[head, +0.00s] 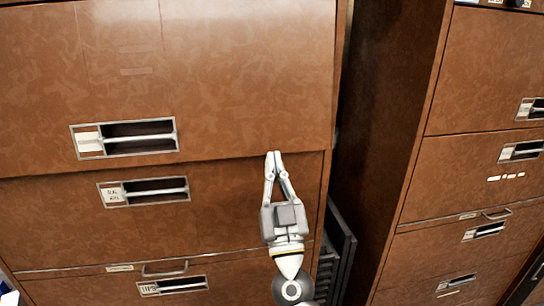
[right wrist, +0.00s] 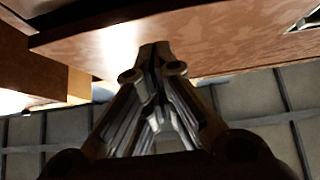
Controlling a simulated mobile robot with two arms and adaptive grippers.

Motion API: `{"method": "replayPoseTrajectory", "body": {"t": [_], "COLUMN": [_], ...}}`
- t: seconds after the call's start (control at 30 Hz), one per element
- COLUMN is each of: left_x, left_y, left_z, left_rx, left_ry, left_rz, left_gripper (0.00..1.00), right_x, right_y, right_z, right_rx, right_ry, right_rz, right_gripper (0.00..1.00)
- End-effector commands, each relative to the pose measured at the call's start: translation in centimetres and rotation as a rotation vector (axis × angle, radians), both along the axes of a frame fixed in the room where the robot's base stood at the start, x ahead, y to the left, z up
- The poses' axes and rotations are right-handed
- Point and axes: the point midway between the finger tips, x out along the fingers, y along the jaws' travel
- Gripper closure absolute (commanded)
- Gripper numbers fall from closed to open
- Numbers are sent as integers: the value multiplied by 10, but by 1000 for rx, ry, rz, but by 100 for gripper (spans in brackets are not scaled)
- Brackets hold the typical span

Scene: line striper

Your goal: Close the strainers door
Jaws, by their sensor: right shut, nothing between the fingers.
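A brown marbled cabinet (head: 230,222) fills the left and middle of the head view. Its large upper front (head: 220,60), with a recessed metal handle (head: 125,138), stands out over the drawer front below. I cannot tell whether this front is the strainers door, as the labels are too small to read. My right gripper (head: 274,155) is shut and empty, fingers pointing up, at the lower right edge of the upper front. In the right wrist view the fingertips (right wrist: 155,50) meet in front of that panel's underside; contact cannot be told. My left gripper is not in view.
A second brown cabinet (head: 470,90) stands at the right, with several drawers and handles. A dark narrow gap (head: 345,130) lies between the cabinets, with a dark slatted object (head: 338,250) low in it.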

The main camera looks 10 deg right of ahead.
Motion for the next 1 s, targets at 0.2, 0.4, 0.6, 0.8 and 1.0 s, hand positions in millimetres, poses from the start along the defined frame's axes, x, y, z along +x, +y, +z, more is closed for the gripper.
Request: {"method": "replayPoseTrajectory", "body": {"t": [0.2, 0.4, 0.6, 0.8, 1.0], "left_x": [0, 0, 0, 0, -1], "left_y": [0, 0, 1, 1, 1], "left_z": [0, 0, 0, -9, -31], "left_rx": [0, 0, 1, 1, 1], "left_ry": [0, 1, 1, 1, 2], "left_rz": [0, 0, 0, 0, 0], "left_gripper": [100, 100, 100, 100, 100], "right_x": [20, 25, 25, 28, 40], "right_y": [0, 0, 0, 0, -1], "right_z": [-3, -4, -4, -8, -13], "right_rx": [-1, 0, 0, -2, 0], "right_ry": [-1, -1, -1, -12, -49], "right_rz": [-1, 0, -1, -3, -3], "right_gripper": [100, 100, 100, 100, 100]}}
